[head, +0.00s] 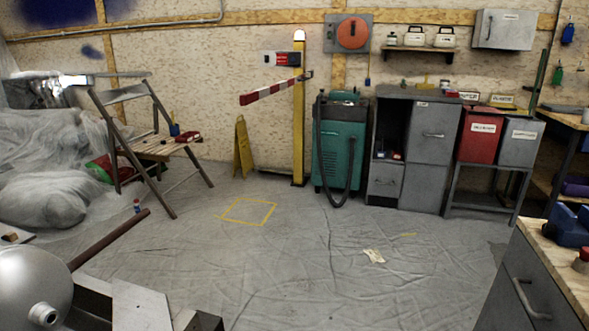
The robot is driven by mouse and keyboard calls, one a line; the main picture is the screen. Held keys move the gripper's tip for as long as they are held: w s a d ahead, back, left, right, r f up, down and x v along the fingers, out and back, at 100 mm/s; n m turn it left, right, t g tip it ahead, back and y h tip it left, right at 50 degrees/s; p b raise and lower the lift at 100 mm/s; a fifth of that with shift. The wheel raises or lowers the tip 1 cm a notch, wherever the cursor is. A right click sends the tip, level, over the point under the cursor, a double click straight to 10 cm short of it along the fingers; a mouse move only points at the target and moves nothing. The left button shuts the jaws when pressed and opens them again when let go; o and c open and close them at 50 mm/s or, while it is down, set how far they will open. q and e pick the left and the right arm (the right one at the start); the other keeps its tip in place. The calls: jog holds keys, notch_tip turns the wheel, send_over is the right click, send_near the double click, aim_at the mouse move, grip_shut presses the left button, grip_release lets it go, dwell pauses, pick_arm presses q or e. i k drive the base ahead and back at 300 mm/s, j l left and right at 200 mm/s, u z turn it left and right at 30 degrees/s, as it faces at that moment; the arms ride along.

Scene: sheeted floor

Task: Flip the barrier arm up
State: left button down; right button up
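The barrier arm (270,92) is a short red-and-white striped bar on a yellow post (299,130) by the back wall. It reaches left from the post and slopes slightly down toward its free end. A dark fitting is at its post end. The post stands upright on the floor with a light-coloured cap on top. Neither of my grippers can be made out in the head view, and nothing is seen touching the bar.
A yellow folding floor sign (242,148) stands left of the post, and a teal machine (340,148) with a hose stands right. A wooden folding chair (150,148) is at left. A rounded metal object (35,290) fills the lower left. A workbench (540,280) is at lower right. The middle floor is mostly clear.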

aim_at(247, 98)
jog(key=i+l+z, duration=0.15)
jog(key=i+z, duration=0.15)
jog(key=i, duration=0.45)
jog(key=i+z, duration=0.3)
jog(key=i, duration=0.45)
jog(key=i+u, duration=0.2)
jog(key=i, duration=0.75)
